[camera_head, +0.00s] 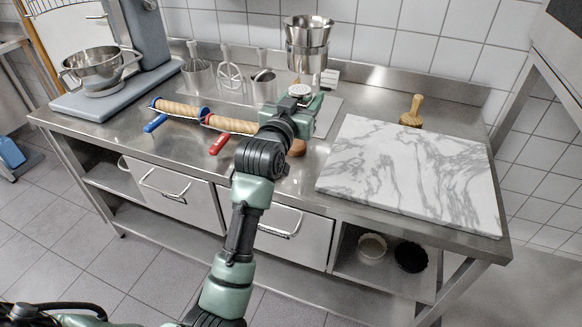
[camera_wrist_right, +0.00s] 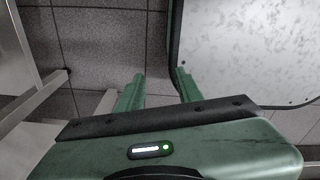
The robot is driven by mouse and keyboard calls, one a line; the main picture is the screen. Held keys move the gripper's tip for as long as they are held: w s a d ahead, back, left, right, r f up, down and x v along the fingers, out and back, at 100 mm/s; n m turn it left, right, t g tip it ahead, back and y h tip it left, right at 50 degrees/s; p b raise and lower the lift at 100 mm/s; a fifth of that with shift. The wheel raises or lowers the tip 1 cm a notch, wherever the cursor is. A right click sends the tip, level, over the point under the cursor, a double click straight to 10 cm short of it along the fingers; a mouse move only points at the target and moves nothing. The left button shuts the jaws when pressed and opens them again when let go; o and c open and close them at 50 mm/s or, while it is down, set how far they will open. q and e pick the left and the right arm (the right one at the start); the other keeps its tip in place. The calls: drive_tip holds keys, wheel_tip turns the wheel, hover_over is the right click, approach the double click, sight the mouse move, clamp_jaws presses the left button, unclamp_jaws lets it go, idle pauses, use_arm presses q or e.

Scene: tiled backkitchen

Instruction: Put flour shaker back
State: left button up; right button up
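A small round metal-topped container (camera_head: 300,90), which looks like the flour shaker, shows its pale top just above my left gripper on the steel worktop. Its body is hidden behind the gripper. My left gripper (camera_head: 306,102) is right at it, with one green finger beside its right side. The other finger is hidden, so I cannot tell if the grip is closed on it. My right gripper (camera_wrist_right: 160,74) is open and empty in the right wrist view, above the tiled floor. It is not seen in the head view.
A marble slab (camera_head: 410,172) covers the worktop's right side, with a wooden-handled tool (camera_head: 412,112) behind it. Rolling pins (camera_head: 180,108) lie left of my gripper. Metal containers with utensils (camera_head: 197,76), stacked steel pots (camera_head: 308,45) and a mixer (camera_head: 150,40) stand along the back.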

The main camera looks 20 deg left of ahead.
use_arm(q)
wheel_tip(320, 180, down, 5)
drive_tip(key=shift+f, duration=0.1)
wheel_tip(320, 180, down, 12)
drive_tip(key=shift+a+r, duration=0.1)
drive_tip(key=shift+r, duration=0.15)
drive_tip(key=shift+f, duration=0.1)
use_arm(e)
drive_tip(key=shift+w+a+r, duration=0.1)
drive_tip(key=shift+a+r, duration=0.2)
drive_tip(key=shift+d, duration=0.1)
drive_tip(key=shift+d, duration=0.1)
